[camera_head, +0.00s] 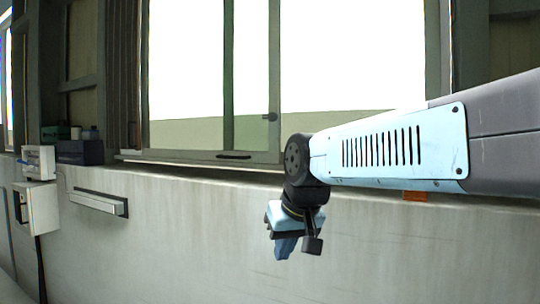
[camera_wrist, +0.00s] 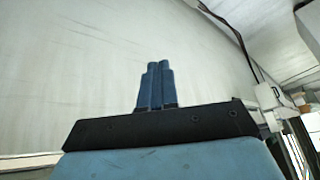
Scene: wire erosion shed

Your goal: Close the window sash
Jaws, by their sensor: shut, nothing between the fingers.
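The window sash (camera_head: 228,72) is a grey-green frame in the left half of the window opening in the head view. It has a dark pull (camera_head: 234,156) on its bottom rail and a small dark latch (camera_head: 270,117) on its right upright. The opening to its right is bright; I cannot tell whether glass fills it. My gripper (camera_head: 285,247) hangs below the sill, in front of the wall and right of the sash, apart from both sash and pull. In the wrist view its two blue fingers (camera_wrist: 154,72) are together and empty. The sash is not clearly visible there.
The window sill (camera_head: 200,169) runs above a pale wall (camera_head: 180,240). A dark box (camera_head: 80,152) and small items stand on its left end. White wall boxes (camera_head: 40,208) and a rail (camera_head: 98,203) are at left. An orange block (camera_head: 415,196) lies under my arm.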

